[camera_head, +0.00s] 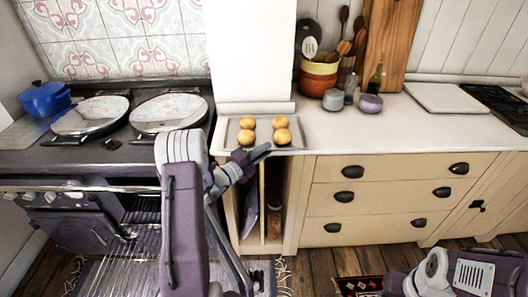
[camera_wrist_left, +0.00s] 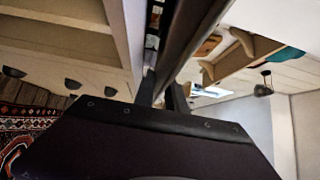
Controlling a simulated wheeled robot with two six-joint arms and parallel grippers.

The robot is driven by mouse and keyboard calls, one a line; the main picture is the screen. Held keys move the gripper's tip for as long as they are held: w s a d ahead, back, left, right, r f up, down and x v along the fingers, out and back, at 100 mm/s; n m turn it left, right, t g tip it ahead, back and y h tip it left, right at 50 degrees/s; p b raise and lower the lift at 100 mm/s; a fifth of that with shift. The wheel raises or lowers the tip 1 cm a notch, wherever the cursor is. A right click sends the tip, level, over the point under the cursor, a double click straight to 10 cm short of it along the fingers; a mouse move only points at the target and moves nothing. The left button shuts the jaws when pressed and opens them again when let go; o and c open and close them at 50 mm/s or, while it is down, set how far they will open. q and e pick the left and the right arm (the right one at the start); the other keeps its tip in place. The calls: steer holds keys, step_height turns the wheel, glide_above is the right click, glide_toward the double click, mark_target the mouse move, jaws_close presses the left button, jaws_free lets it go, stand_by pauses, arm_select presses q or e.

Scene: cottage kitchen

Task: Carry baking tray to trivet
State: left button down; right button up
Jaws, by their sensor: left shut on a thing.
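The baking tray (camera_head: 233,137), a shallow grey tray with several golden buns (camera_head: 281,136) on it, is at the counter's left end, just right of the stove. It looks level; I cannot tell whether it touches the counter. My left gripper (camera_head: 262,152) is at the tray's front edge, shut on it. The left wrist view shows the dark gripper fingers (camera_wrist_left: 168,92) closely, with a dark edge between them. I cannot pick out a trivet for certain. My right arm shows at the bottom right, but its gripper is out of view.
The stove has two round lidded hobs (camera_head: 168,112) and a blue pot (camera_head: 45,99). Utensil crocks (camera_head: 318,78), small jars and a bottle (camera_head: 375,79) stand at the back. A pale board (camera_head: 444,97) and a black grate (camera_head: 497,102) lie right. The middle counter is clear.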

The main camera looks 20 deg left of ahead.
arm_select(q)
steer(key=c, duration=1.4)
jaws_free()
steer(key=shift+o, duration=0.2)
steer(key=shift+s, duration=0.1)
steer(key=shift+s+r, duration=0.1)
steer(key=v, duration=1.1)
steer(key=shift+s, duration=0.4)
steer(key=shift+a, duration=0.1)
